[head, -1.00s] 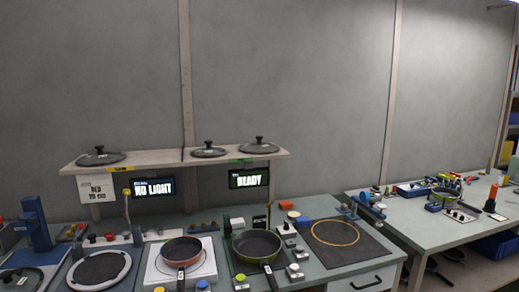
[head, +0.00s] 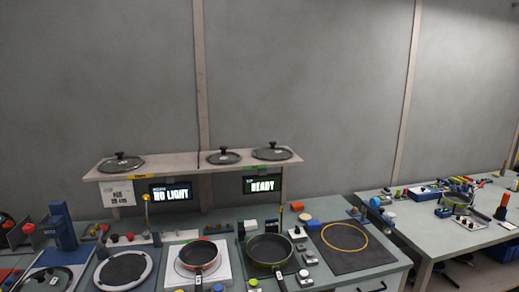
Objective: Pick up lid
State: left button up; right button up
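In the head view, three dark glass lids with knobs rest on the wooden shelf above the workbench. The left lid (head: 121,164) sits alone near the shelf's left end. The middle lid (head: 223,158) and the right lid (head: 272,153) sit close together toward the right end. Another lid (head: 47,280) lies at the bottom left, partly cut off by the frame. Neither of my grippers shows in this view.
The shelf (head: 185,164) carries a "NO LIGHT" display (head: 171,193) and a "READY" display (head: 262,184) below it. A red-rimmed pan (head: 199,254) and a dark pan (head: 269,249) stand on the bench. A black mat (head: 352,247) has free room. A second table (head: 445,240) is at right.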

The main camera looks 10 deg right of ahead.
aim_at(271, 152)
jog(key=i+l+u, duration=0.15)
jog(key=u, duration=0.3)
jog(key=l+u, duration=0.3)
jog(key=u, duration=0.15)
jog(key=i+l+u, duration=0.1)
jog(key=l+u, duration=0.2)
jog(key=u, duration=0.15)
